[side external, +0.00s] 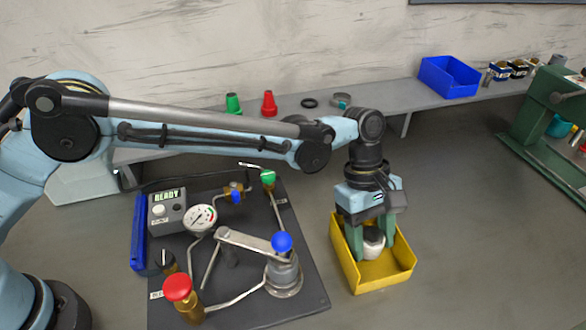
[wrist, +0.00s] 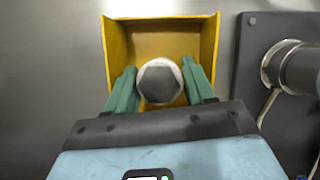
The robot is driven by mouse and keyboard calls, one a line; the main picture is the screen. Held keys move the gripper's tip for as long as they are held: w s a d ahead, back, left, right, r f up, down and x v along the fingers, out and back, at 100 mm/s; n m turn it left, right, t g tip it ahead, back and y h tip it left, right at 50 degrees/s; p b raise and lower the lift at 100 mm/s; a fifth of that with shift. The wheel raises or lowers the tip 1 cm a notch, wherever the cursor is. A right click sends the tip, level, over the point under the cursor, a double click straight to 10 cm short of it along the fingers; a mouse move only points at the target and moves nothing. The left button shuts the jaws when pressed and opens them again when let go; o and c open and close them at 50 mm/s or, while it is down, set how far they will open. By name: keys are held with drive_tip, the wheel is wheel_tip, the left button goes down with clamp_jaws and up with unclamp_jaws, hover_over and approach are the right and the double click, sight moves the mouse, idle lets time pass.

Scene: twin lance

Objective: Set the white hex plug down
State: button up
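The white hex plug (side external: 373,244) has a pale round body. In the wrist view its dark grey hexagonal face (wrist: 160,82) points at the camera. My gripper (side external: 374,240) reaches down into the yellow bin (side external: 385,280), with its green fingers on either side of the plug. In the wrist view both fingers (wrist: 160,75) appear to touch the plug's sides, so the gripper looks shut on it. The plug is inside the bin's outline (wrist: 112,45). Whether its underside touches the bin floor is hidden.
Left of the bin, a dark board (side external: 240,315) carries a gauge (side external: 200,218), a READY box (side external: 167,213), a red-knobbed valve (side external: 178,288) and a blue-knobbed lever (side external: 282,242). A shelf behind holds cones and a blue bin (side external: 449,77). Bench right of the yellow bin is clear.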

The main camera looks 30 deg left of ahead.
drive_tip(key=shift+r, duration=0.1)
drive_tip(key=v, duration=1.2)
drive_tip(key=a+r+m+t, duration=0.25)
drive_tip(key=a+r, duration=0.25)
drive_tip(key=a, duration=0.5)
drive_tip(key=s+a+f+m+t+y, duration=0.1)
drive_tip(key=s+a, duration=0.3)
drive_tip(key=a, duration=0.4)
drive_tip(key=s+a+f+m+t+y, duration=0.1)
drive_tip(key=s+a+m+t, duration=0.3)
drive_tip(key=a, duration=0.4)
drive_tip(key=s+a+f+m+t+y, duration=0.1)
drive_tip(key=s+a+f+m+t, duration=0.1)
drive_tip(key=a, duration=0.6)
drive_tip(key=shift+s+a+f+m+t+y, duration=0.1)
drive_tip(key=shift+s+m, duration=0.05)
drive_tip(key=shift+s, duration=0.3)
drive_tip(key=shift+s+a+f+m+t+y, duration=0.1)
drive_tip(key=shift+s+a+m, duration=0.05)
drive_tip(key=shift+s, duration=0.25)
drive_tip(key=shift+s+a+f+m+t+y, duration=0.1)
drive_tip(key=shift+s+f+m, duration=0.05)
drive_tip(key=shift+s, duration=0.3)
